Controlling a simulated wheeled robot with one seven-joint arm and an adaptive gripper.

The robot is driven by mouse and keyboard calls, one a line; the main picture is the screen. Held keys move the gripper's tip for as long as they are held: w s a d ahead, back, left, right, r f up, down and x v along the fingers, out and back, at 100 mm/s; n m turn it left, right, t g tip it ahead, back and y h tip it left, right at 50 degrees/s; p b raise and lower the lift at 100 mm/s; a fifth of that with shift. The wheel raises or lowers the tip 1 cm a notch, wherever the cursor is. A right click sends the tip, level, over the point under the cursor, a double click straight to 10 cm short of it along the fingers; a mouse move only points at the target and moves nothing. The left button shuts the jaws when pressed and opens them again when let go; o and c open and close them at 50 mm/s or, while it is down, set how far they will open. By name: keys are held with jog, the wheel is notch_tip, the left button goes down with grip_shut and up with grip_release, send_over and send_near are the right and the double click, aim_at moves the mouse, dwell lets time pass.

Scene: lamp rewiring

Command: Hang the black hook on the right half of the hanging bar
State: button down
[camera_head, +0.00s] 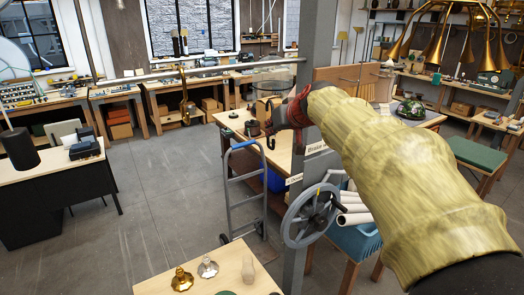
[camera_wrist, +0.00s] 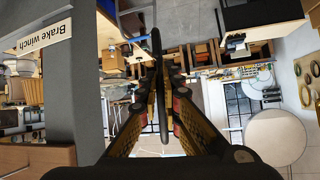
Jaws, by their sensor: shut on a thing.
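The grey hanging bar (camera_head: 225,69) runs level across the head view and meets the grey post at right. My gripper (camera_head: 273,116) is below the right part of the bar in that picture; its depth from the bar is unclear. The gripper is shut on the black hook (camera_head: 270,140), whose thin curved end shows below the jaws. In the wrist view, the fingers of my gripper (camera_wrist: 164,95) close on the upright black hook (camera_wrist: 157,75), which looks edge-on. The bar is not clear in that view.
A brass-coloured thing (camera_head: 184,97) hangs below the bar's middle. The grey post (camera_head: 299,200) stands close by, with a handwheel (camera_head: 311,216) and a "Brake winch" sign (camera_wrist: 45,38). A hand truck (camera_head: 244,190) stands beside a wooden bench. Open floor lies left.

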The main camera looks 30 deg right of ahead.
jog(key=s+a+r+n+y+p, duration=0.1)
jog(key=s+r+p, duration=0.3)
jog(key=r, duration=0.5)
jog(key=s+r+n+y+p, duration=0.1)
jog(key=s+r, duration=0.4)
jog(key=r, duration=0.5)
jog(key=r+p+x, duration=0.1)
jog(key=p+x, duration=0.1)
jog(key=x, duration=1.2)
jog(key=shift+w, duration=0.25)
jog(key=shift+a, duration=0.15)
jog(key=c, duration=1.9)
grip_release()
jog(key=shift+f+g, duration=0.1)
jog(key=shift+g, duration=0.2)
